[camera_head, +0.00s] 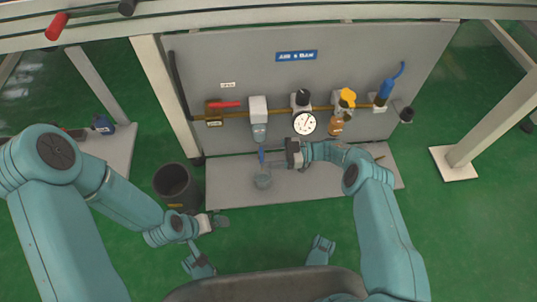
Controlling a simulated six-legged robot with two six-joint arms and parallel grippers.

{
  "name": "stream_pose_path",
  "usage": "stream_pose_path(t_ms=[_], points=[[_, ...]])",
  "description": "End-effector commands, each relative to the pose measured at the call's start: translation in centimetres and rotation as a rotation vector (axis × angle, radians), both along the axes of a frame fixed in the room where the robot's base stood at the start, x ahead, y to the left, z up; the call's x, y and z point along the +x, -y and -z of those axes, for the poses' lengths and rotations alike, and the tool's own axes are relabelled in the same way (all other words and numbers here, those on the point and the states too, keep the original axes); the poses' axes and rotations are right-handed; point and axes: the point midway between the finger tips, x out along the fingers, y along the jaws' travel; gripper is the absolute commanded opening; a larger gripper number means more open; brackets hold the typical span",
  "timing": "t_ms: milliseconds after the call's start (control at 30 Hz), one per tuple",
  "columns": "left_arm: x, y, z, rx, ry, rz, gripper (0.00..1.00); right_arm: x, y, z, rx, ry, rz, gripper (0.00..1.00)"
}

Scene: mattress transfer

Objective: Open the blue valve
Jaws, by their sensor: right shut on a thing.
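The blue valve (386,90) is at the right end of the brass pipe on the grey panel. Its blue handle tilts up and to the right. My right gripper (281,160) is low in front of the panel, left of and below the blue valve and clear of it. It points left, next to a thin blue piece (262,156) under the filter unit. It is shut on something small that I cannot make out. My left gripper (222,221) is at the lower left, in front of the grey base, far from the valve. Its fingers are too small to judge.
The pipe also carries a red handle (224,104), a white gauge (304,123) and a yellow knob (347,97). A small grey cup-like object (262,181) lies on the base (232,190). A dark bin (175,186) stands left. White posts flank the panel.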

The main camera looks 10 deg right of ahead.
Motion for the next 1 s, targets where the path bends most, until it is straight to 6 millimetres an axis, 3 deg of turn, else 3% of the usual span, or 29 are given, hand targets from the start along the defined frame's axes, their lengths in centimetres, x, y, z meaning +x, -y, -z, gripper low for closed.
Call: stream_pose_path(t_ms=[667, 700, 767, 1000], points=[[0.0, 0.0, -0.03, 0.0, 0.0, 0.0, 1.0, 0.12, -0.22, -0.25, 0.005, 0.002, -0.037, 0.37], [0.0, 0.0, -0.03, 0.0, 0.0, 0.0, 1.0, 0.12, -0.23, -0.26, 0.005, 0.002, -0.037, 0.7], [-0.01, 0.0, -0.03, 0.0, 0.0, 0.0, 1.0, 0.11, -0.23, -0.25, 0.005, 0.002, -0.037, 0.9], [0.01, 0.0, -0.02, 0.0, 0.0, 0.0, 1.0, 0.19, -0.06, -0.17, 0.002, 0.002, -0.031, 0.93]])
